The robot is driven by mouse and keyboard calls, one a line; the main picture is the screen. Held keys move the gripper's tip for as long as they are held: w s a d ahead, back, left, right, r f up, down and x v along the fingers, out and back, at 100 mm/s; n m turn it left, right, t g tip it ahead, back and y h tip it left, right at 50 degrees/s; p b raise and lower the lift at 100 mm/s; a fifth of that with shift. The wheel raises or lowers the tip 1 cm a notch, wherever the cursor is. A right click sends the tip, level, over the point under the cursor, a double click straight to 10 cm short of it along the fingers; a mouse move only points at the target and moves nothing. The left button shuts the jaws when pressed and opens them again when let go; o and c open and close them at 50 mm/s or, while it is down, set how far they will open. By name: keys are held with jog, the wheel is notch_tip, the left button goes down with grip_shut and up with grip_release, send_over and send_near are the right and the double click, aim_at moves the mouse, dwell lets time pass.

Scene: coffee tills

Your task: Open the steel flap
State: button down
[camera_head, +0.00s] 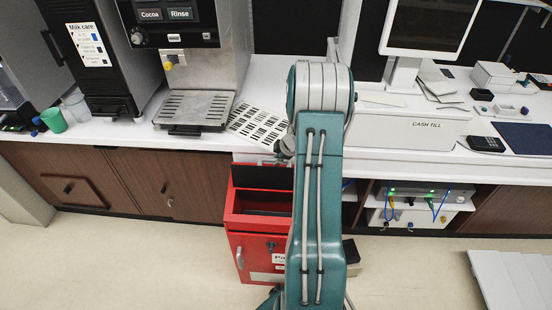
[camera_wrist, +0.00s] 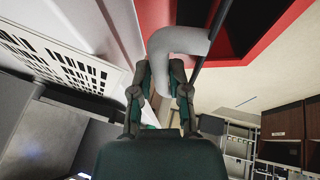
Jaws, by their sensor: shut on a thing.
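My gripper (camera_wrist: 160,75) is shut on a thick grey curved handle (camera_wrist: 178,40) in the wrist view. The handle bends over beside a red rim and a black rod. In the head view, a red cabinet (camera_head: 232,215) stands below the counter, its top open on a dark inside. A dark panel (camera_head: 262,177) stands at the back of that opening. It may be the flap, but I cannot tell its steel surface. My arm hides most of my gripper and the cabinet's right side in the head view.
The white counter (camera_head: 350,165) runs above the cabinet. It carries a drinks machine (camera_head: 205,60), printed sheets (camera_head: 258,125) and a cash till (camera_head: 420,130). A shelf with cabled equipment (camera_head: 420,200) is right of my arm. The floor (camera_head: 150,250) at left is clear.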

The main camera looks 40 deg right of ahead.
jog(key=shift+w+d+r, duration=0.15)
jog(key=shift+w+d, duration=0.15)
dwell(0.5)
jog(key=c, duration=0.8)
grip_release()
jog(key=shift+c, duration=0.2)
jog(key=shift+s, duration=0.1)
jog(key=v, duration=1.1)
jog(key=shift+r, duration=0.35)
jog(key=shift+d, duration=0.1)
